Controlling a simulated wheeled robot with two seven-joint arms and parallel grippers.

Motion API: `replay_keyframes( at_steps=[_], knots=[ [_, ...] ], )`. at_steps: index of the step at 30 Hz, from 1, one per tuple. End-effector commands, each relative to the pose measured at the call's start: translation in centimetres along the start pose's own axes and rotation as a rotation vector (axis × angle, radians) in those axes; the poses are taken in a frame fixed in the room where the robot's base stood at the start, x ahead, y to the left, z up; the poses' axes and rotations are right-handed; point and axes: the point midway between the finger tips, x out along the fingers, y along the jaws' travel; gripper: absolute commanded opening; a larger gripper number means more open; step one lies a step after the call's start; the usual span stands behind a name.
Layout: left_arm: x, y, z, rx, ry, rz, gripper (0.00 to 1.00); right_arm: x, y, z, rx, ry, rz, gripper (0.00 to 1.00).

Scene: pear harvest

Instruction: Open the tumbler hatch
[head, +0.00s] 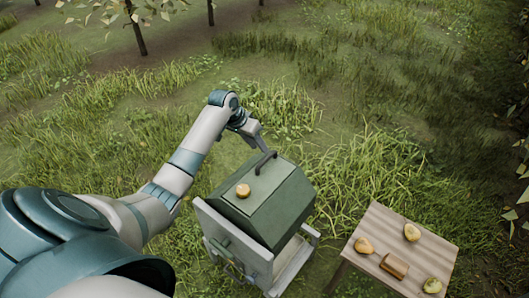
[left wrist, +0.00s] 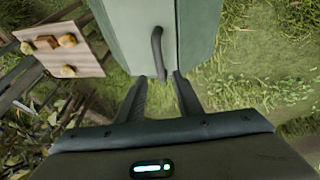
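The green tumbler (head: 281,207) stands in a pale frame in the head view. Its hatch (head: 262,192) lies flush with the top and looks shut. A dark bar handle (head: 264,162) stands up near the hatch's far edge; in the left wrist view the handle (left wrist: 158,52) lies just ahead of the fingertips, roughly in line with the gap. My left gripper (left wrist: 161,78) is open, its two dark fingers apart with nothing clearly gripped. In the head view the left gripper (head: 262,147) is at the handle; whether it touches cannot be told. My right gripper is not in view.
A yellow pear (head: 243,190) sits on the tumbler's top. A wooden table (head: 378,222) at the right bears several pears and a small brown block (head: 394,266). Grass surrounds the tumbler, with tree trunks (head: 136,28) at the back left.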

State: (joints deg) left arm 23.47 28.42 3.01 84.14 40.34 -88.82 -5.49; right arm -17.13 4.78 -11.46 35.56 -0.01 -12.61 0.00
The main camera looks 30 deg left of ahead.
Motion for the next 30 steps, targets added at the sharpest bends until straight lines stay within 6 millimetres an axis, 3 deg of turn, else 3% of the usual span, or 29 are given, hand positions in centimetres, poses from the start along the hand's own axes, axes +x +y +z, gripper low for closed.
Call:
replay_keyframes(
  at_steps=[6, 12, 26, 30],
  knots=[
    [3.8, 0.1, 0.0, -0.002, -0.003, 0.001, 0.33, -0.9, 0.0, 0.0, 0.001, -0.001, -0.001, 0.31],
    [6.0, 0.1, 0.0, -0.001, 0.000, 0.001, 0.33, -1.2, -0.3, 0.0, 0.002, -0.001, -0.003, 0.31],
    [6.8, 0.0, 0.0, 0.001, 0.000, -0.001, 0.33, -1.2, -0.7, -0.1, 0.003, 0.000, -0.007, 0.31],
    [6.8, 0.0, 0.0, 0.001, 0.000, -0.001, 0.01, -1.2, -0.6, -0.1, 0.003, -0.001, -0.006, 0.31]
  ],
)
